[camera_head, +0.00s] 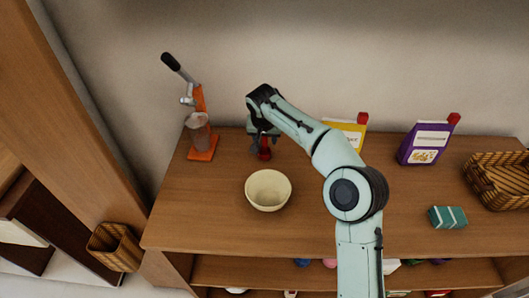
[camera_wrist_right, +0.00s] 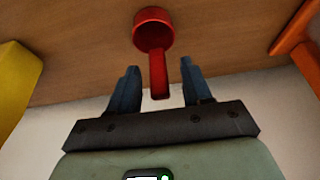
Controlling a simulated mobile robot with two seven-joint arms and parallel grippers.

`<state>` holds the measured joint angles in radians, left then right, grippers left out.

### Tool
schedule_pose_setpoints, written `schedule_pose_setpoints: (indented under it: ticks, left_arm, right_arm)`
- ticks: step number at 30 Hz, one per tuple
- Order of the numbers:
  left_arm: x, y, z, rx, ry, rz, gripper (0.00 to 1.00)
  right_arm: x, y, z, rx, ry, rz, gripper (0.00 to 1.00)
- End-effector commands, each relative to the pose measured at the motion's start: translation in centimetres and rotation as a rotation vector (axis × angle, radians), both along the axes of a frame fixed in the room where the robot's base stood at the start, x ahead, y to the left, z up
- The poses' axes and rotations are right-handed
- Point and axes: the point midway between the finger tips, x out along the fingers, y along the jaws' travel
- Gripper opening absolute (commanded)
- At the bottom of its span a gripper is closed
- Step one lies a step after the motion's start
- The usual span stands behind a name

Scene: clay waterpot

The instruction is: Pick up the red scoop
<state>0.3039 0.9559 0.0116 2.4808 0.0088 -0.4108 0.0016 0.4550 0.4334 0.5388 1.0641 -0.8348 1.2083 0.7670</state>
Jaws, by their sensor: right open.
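The red scoop (camera_head: 264,154) is on the wooden tabletop, behind the cream bowl, partly hidden by my right gripper in the head view. In the right wrist view the red scoop (camera_wrist_right: 154,38) shows its round cup, with its handle reaching between my fingers. My right gripper (camera_wrist_right: 157,76) is open, with one finger on each side of the handle and a gap on both sides. In the head view my right gripper (camera_head: 263,142) is over the scoop. My left gripper is not in view.
A cream bowl (camera_head: 268,204) stands just in front of the scoop. An orange press (camera_head: 202,150) stands to the left. A yellow packet (camera_head: 352,131), a purple packet (camera_head: 421,149), a teal block (camera_head: 447,217) and a wicker basket (camera_head: 490,185) are to the right. The wall is close behind.

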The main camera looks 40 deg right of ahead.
Motion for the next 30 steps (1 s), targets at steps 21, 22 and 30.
schedule_pose_setpoints:
  ticks: [21, 22, 30]
  left_arm:
    - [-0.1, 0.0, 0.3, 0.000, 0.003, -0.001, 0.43]
    - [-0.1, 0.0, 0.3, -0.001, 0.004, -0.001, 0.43]
    - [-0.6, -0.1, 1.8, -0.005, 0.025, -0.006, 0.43]
  right_arm:
    - [0.0, 0.0, 1.0, -0.001, -0.003, -0.001, 0.00]
    - [0.1, 0.0, 1.3, -0.001, -0.003, -0.001, 0.00]
    - [0.1, 0.1, 6.7, 0.000, -0.007, 0.000, 0.00]
